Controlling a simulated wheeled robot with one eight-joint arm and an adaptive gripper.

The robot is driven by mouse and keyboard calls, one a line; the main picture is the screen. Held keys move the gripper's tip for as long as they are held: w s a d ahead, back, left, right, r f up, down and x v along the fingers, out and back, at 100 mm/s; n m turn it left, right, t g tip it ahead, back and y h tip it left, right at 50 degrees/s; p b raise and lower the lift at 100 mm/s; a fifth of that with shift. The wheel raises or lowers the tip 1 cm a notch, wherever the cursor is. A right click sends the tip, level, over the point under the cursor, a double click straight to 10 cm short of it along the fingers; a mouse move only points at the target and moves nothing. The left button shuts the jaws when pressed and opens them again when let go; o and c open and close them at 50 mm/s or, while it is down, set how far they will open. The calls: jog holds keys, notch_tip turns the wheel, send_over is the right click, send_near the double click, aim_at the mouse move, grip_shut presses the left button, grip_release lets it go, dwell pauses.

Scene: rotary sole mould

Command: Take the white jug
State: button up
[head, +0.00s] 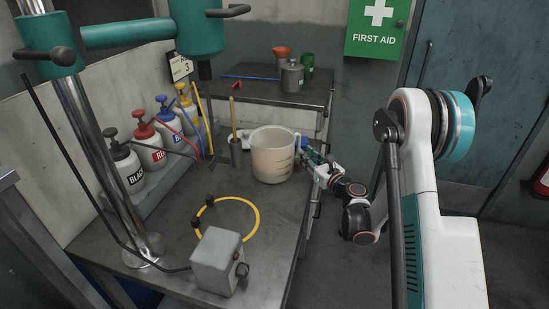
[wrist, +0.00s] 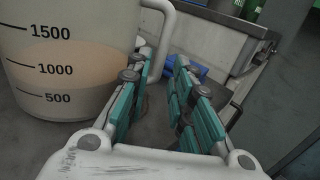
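The white jug (head: 272,158) stands upright on the grey bench in the head view, with beige contents showing through its wall. In the wrist view the jug (wrist: 65,60) fills the left side, with marks 500, 1000 and 1500. Its handle (wrist: 168,22) points toward my gripper and runs down behind the left finger. My gripper (wrist: 164,60) is open, its teal-padded fingers apart, with the handle's lower part near the left fingertip. I cannot tell whether they touch. In the head view my gripper (head: 308,153) is at the jug's right side, partly hidden.
Pump bottles (head: 153,147) line the bench's left side. A grey pot with sticks (head: 236,150) stands close left of the jug. A yellow ring (head: 257,215) and a grey block (head: 217,262) lie in front. A back table (head: 260,92) holds a grey canister (head: 292,77).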

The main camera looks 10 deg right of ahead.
aim_at(298, 148)
jog(key=shift+b+x, duration=1.1)
jog(key=shift+x, duration=1.85)
jog(key=shift+r, duration=0.15)
jog(key=shift+s, duration=0.1)
jog(key=shift+c, duration=0.6)
grip_shut()
